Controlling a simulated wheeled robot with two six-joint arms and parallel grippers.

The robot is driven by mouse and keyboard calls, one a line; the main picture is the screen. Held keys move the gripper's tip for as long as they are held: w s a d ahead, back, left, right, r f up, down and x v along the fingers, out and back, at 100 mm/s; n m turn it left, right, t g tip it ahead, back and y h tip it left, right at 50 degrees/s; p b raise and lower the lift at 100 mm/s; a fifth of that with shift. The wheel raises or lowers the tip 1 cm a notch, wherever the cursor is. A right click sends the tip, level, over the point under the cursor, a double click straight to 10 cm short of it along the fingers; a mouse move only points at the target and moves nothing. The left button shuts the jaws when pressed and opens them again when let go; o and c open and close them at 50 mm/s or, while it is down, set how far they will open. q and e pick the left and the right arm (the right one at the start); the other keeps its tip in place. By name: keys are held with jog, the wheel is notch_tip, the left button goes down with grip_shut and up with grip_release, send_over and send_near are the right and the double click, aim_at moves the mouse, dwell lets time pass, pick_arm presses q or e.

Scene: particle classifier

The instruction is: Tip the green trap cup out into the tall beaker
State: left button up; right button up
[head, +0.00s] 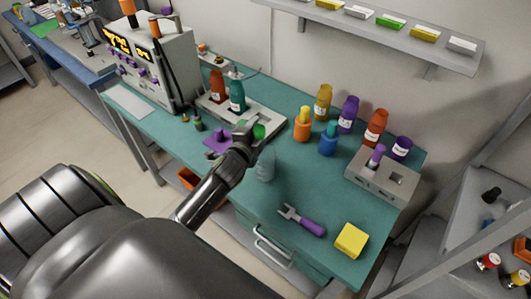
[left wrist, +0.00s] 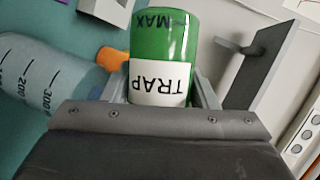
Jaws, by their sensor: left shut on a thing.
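The green trap cup (left wrist: 162,50) is held between the fingers of my left gripper (left wrist: 163,95). Its white TRAP label reads upside down in the left wrist view. In the head view only a small green part of the cup (head: 259,131) shows beside my left gripper (head: 249,133); its tilt and contents cannot be told. The tall beaker (head: 265,167), clear with a bluish tint, stands upright on the teal bench just in front of the gripper. In the left wrist view the graduated beaker (left wrist: 45,80) lies to the left of the cup, apart from its label. My right gripper is not in view.
A grey rack (head: 262,113) with a red and a teal bottle stands behind the gripper. Several coloured bottles (head: 328,138) stand to the right. A grey block (head: 383,180), a purple-handled tool (head: 303,221) and a yellow box (head: 351,240) lie right.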

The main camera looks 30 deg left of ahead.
aim_at(264, 135)
pick_arm(q)
jog(key=shift+d+r+m+y, duration=0.15)
jog(key=shift+d+m+y, duration=0.15)
jog(key=shift+d+m, duration=0.2)
dwell(0.3)
jog(key=shift+d+r+m+t+y+b, duration=0.15)
jog(key=shift+d+m+t+y+b, duration=0.15)
jog(key=shift+m+b, duration=0.3)
jog(key=shift+d+r+m+t+y+b, duration=0.1)
jog(key=shift+m+t+y+b, duration=0.1)
jog(key=shift+m+t+b, duration=0.35)
dwell(1.5)
jog(key=shift+s+d+r+m+t+y+b, duration=0.15)
jog(key=shift+d+m+t+b, duration=0.1)
jog(key=shift+m+b, duration=0.4)
jog(key=shift+w+d+f+m+t+y+b, duration=0.1)
jog(key=shift+d+m+t+y+b, duration=0.15)
jog(key=shift+m, duration=0.55)
dwell(0.9)
jog(key=shift+d+m+t+b, duration=0.3)
jog(key=shift+m+t+b, duration=0.15)
jog(key=shift+m+b, duration=0.85)
dwell(0.9)
